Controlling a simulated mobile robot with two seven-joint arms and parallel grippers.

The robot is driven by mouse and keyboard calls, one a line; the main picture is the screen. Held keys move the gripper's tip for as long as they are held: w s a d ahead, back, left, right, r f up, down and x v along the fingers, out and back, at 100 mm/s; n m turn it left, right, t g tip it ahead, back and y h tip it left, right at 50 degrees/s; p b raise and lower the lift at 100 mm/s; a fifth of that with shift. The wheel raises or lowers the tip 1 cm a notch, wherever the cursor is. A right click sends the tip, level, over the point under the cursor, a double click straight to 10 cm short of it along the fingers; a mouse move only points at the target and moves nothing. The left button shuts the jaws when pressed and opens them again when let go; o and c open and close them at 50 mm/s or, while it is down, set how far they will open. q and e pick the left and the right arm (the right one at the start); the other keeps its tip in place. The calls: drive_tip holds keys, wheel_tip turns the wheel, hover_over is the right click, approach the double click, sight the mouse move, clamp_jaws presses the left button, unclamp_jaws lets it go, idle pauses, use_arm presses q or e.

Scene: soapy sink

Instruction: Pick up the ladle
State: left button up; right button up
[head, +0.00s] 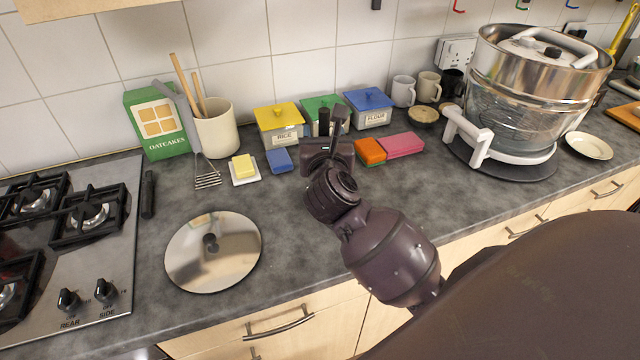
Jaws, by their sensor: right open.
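I cannot make out a ladle for certain in the head view. A cream utensil crock (217,130) at the back left holds wooden-handled utensils (183,80). A grey-handled utensil with a slotted metal head (207,178) shows in front of the crock; it is not clearly a ladle. A yellow handle (624,28) stands at the far top right, its lower end hidden. My right gripper (331,122) is open and points at the back of the counter, in front of the green and blue canisters, with nothing visible between its fingers. My left gripper is out of view.
A round shiny disc (205,270) lies at the front, right of the hob (120,250). A butter dish (245,180), blue sponge (280,160) and pink block (402,145) lie near the canisters. A large steel-topped appliance (540,80) stands right. The counter's middle is partly clear.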

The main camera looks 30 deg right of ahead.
drive_tip(key=shift+w, duration=0.15)
clamp_jaws()
